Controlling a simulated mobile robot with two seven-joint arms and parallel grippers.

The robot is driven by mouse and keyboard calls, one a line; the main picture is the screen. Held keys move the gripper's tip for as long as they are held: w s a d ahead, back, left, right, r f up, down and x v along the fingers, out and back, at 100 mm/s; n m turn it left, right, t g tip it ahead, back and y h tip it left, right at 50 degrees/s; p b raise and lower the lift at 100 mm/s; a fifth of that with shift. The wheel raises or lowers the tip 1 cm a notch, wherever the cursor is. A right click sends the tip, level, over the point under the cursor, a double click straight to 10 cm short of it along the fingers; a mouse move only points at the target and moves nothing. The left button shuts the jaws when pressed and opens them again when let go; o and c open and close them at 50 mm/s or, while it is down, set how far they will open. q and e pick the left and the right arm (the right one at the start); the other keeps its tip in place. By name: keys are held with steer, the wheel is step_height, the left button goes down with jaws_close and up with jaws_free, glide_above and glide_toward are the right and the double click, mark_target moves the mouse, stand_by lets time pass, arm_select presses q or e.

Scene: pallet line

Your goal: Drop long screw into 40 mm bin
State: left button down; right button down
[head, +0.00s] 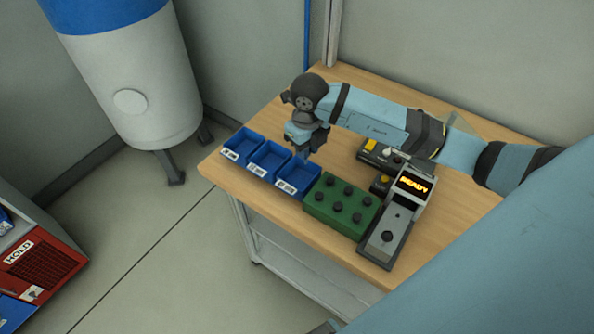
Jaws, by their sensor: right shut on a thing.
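Three small blue bins stand in a row at the left end of the wooden table: the left bin (230,155), the middle bin (256,171) and the right bin (285,187). Each has a white label on its front, too small to read, so I cannot tell which is the 40 mm bin. My right gripper (304,154) points down over the back of the middle and right bins. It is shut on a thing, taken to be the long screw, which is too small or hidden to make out. My left gripper is not in view.
A green block (318,211) with several black knobs stands beside the right bin. Next to it is a grey device (378,241) with a lit READY display. Small boxes with yellow parts (380,183) lie behind. A white and blue tank (135,85) stands left of the table (221,171).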

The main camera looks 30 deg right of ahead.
mark_target(306, 164)
step_height(306, 164, down, 4)
steer(key=shift+f+b, duration=0.1)
steer(key=shift+b, duration=0.95)
steer(key=c, duration=0.9)
jaws_free()
steer(key=shift+r, duration=0.2)
step_height(306, 164, up, 12)
steer(key=shift+r+b, duration=0.1)
steer(key=shift+b, duration=0.25)
steer(key=shift+r, duration=0.7)
steer(key=shift+f, duration=0.1)
